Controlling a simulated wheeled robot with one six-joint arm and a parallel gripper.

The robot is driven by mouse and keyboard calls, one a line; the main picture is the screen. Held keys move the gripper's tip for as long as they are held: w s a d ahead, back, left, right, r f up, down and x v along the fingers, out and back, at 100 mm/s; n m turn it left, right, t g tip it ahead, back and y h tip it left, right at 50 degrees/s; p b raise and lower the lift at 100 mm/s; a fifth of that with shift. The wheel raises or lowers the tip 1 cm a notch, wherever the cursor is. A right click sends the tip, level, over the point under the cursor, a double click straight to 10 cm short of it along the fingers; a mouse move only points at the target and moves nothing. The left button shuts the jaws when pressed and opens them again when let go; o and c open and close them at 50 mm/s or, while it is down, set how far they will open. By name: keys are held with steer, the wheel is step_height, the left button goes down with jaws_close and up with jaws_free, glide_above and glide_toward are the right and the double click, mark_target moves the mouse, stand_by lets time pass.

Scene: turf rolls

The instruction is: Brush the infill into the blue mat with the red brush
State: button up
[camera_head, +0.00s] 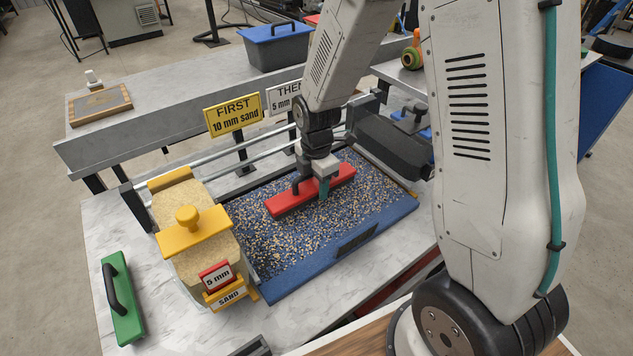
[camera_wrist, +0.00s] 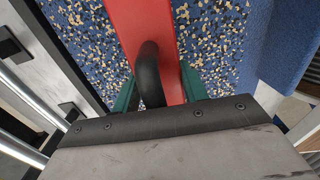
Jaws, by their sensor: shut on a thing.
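The red brush (camera_head: 334,187) lies across the blue mat (camera_head: 391,212), toward its back right part. Tan and dark infill (camera_head: 290,233) is scattered over most of the mat's top. My gripper (camera_head: 323,186) is above the brush with its fingers pointing down. In the wrist view, the teal fingers of my gripper (camera_wrist: 155,92) are shut on the black handle (camera_wrist: 150,72) of the red brush (camera_wrist: 143,22). Speckled infill (camera_wrist: 213,37) shows on both sides of the brush there. I cannot tell how hard the bristles touch the mat.
A sand hopper (camera_head: 205,254) with a yellow handle and a "5 mm" tag stands at the mat's left. A green float (camera_head: 122,298) lies at the left edge. A yellow "FIRST 10 mm sand" sign (camera_head: 234,115) and rails stand behind.

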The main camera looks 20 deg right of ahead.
glide_above(308, 234)
stand_by(0.8)
steer(key=shift+f, duration=1.45)
stand_by(1.0)
steer(key=shift+w+d, duration=0.2)
steer(key=shift+d, duration=0.6)
steer(key=shift+w+d, duration=0.15)
steer(key=shift+d, duration=0.65)
steer(key=shift+a, duration=0.1)
steer(key=shift+s+a, duration=0.15)
steer(key=shift+a, duration=0.6)
steer(key=shift+s+a, duration=0.15)
steer(key=shift+a, duration=0.6)
